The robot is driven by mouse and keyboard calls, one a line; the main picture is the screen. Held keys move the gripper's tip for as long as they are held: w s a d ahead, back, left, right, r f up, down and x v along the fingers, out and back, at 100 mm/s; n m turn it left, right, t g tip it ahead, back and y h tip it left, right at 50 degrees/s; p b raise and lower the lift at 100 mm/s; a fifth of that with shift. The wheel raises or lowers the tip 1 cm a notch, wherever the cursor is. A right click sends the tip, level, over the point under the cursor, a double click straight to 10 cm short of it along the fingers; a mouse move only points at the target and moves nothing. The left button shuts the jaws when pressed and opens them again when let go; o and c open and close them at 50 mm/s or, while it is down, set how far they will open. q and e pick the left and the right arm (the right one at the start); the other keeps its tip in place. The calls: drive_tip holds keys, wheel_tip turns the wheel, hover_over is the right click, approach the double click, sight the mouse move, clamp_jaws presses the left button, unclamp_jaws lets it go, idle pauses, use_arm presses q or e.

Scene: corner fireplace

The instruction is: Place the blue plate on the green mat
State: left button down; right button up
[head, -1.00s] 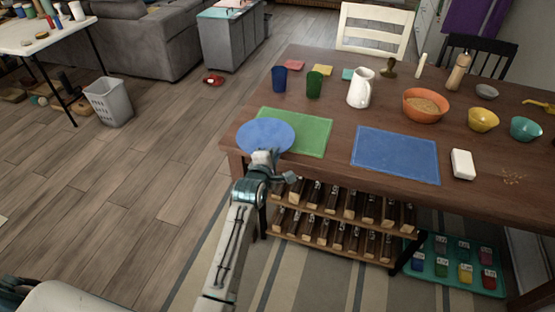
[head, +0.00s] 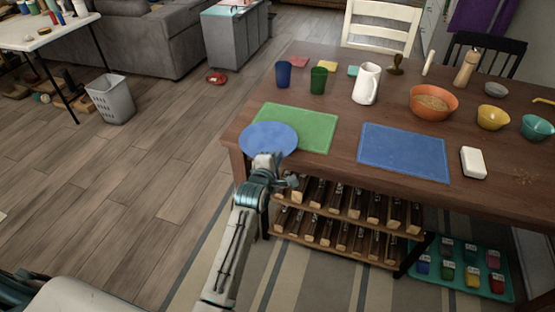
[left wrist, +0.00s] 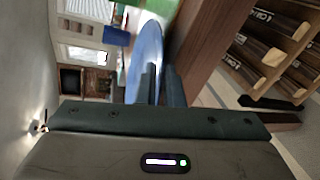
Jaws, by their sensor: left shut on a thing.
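The blue plate (head: 268,138) is in the head view at the table's front left corner. It overlaps the left part of the green mat (head: 308,128) and sticks out past the table's left edge. My left gripper (head: 268,160) is shut on the plate's near rim. In the left wrist view the plate (left wrist: 147,55) shows nearly edge-on between the fingers (left wrist: 160,85), with a piece of the green mat (left wrist: 132,14) beyond it. I cannot tell whether the plate touches the mat. My right gripper is not in view.
A blue mat (head: 404,151) lies to the right on the wooden table. Behind the green mat stand a blue cup (head: 283,74), a green cup (head: 318,80) and a white pitcher (head: 367,83). A rack of bottles (head: 345,225) is below the table's front edge.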

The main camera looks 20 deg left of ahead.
use_arm(q)
drive_tip(key=shift+f, duration=0.15)
drive_tip(key=c, duration=1.6)
unclamp_jaws()
drive_tip(key=shift+o, duration=0.2)
drive_tip(key=shift+r, duration=0.2)
drive_tip(key=v, duration=1.2)
